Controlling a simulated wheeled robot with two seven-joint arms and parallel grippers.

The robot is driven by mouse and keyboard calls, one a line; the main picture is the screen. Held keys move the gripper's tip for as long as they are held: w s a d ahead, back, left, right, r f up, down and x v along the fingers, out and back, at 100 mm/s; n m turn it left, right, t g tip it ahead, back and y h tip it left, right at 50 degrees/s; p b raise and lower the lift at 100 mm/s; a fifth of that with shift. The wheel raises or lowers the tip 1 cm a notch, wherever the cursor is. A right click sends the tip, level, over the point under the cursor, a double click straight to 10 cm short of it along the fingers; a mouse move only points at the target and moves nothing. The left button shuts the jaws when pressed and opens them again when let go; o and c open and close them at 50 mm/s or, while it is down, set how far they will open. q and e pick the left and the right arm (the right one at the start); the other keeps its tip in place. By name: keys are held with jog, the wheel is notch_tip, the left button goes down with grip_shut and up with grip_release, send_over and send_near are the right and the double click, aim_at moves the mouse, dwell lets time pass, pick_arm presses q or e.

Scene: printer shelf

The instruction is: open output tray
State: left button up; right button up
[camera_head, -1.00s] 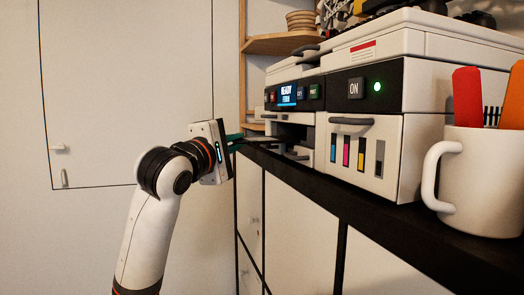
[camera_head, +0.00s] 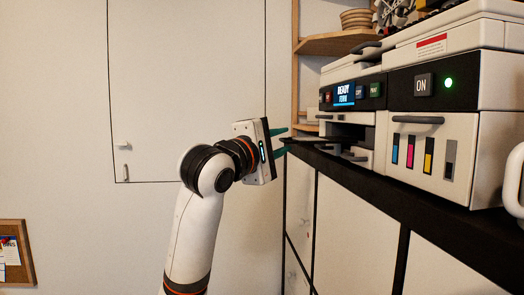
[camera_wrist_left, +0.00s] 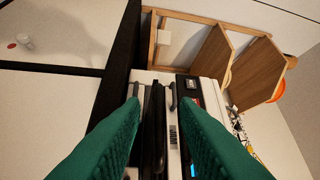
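The printer (camera_head: 425,130) stands on a dark-topped cabinet at the right of the head view. Its lit screen (camera_head: 344,95) reads READY. Low in its front is an open slot, with the dark output tray (camera_head: 310,139) sticking out to the left. My left gripper (camera_head: 284,142) is level with the tray's outer end, its green fingers apart. In the left wrist view the fingers (camera_wrist_left: 155,115) are spread, with dark tray parts (camera_wrist_left: 154,130) seen between them; I cannot tell whether they touch. My right gripper is not in view.
The black cabinet edge (camera_head: 395,180) runs just below the printer. A white mug (camera_head: 514,185) is cut off at the right edge. Wooden shelves (camera_head: 335,45) stand behind the printer. The floor-side area left of my arm is open, before a pale wall.

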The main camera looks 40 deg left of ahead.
pick_arm(q)
jog(key=s+f+b, duration=0.1)
jog(key=s+b, duration=0.2)
jog(key=s, duration=0.7)
jog(key=shift+s+d+f, duration=0.15)
jog(key=shift+s+d, duration=0.1)
jog(key=shift+s, duration=0.15)
jog(key=shift+f, duration=0.1)
